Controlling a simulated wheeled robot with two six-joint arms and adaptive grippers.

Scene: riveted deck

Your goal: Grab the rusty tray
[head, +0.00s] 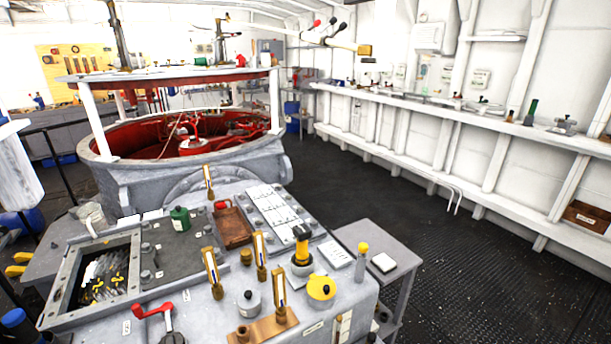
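The rusty tray (235,228) is a small, flat, brown rectangular tray. It lies on top of the grey riveted console (205,290), near its middle. A small red object (222,205) sits at the tray's far edge; I cannot tell whether it is on the tray or just behind it. Neither of my grippers is in view.
A green canister (180,218) stands left of the tray. Brass-and-white upright levers (211,272) and a yellow-black knob (301,245) rise in front and to the right. An open box (130,283) is at left. A grey side table (375,237) stands right; dark floor beyond is clear.

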